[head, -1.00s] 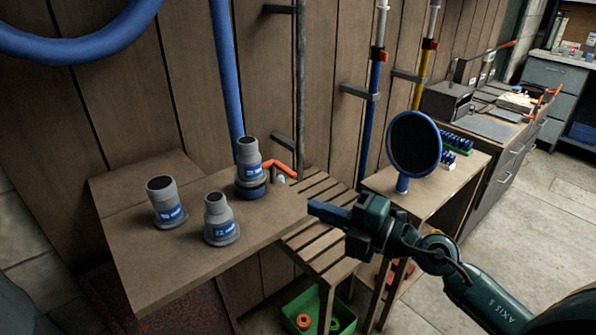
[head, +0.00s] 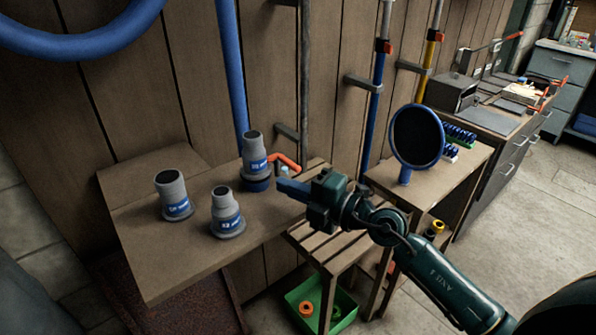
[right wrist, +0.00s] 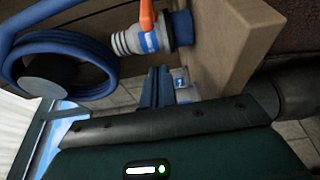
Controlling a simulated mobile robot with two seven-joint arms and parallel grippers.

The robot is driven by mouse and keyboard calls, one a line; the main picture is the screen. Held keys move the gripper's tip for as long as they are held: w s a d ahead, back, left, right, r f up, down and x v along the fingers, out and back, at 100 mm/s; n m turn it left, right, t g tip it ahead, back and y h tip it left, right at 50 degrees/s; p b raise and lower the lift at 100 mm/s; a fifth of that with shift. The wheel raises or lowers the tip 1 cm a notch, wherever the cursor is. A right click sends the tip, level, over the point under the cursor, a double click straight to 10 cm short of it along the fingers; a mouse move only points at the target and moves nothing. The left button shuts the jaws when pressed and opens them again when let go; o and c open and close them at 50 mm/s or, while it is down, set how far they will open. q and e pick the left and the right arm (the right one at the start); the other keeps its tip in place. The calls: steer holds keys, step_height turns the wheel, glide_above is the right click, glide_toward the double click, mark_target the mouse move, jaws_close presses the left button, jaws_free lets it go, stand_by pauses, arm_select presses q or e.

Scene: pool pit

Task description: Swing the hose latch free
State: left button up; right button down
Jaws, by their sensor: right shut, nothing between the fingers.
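The fingers also show in the right wrist view (right wrist: 156,87), apart from the lever. My left gripper is not in view.
Two more grey couplings, one at the left (head: 173,195) and one nearer the front (head: 227,213), stand on the shelf (head: 170,255). A slatted bench (head: 325,245), a round blue-rimmed net (head: 416,137) and a green bin (head: 338,307) are to the right. A blue hose hangs behind.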

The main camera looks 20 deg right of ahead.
steer(key=shift+x, duration=1.1)
steer(key=d+b, duration=0.1)
steer(key=w+d, duration=0.1)
steer(key=d, duration=0.1)
steer(key=shift+d+f+b, duration=0.15)
steer(key=shift+b, duration=0.25)
steer(key=shift+w+d, duration=0.1)
steer(key=shift+d, duration=0.2)
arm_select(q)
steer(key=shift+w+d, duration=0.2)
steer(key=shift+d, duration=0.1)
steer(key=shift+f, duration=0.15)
arm_select(e)
steer(key=shift+d, duration=0.1)
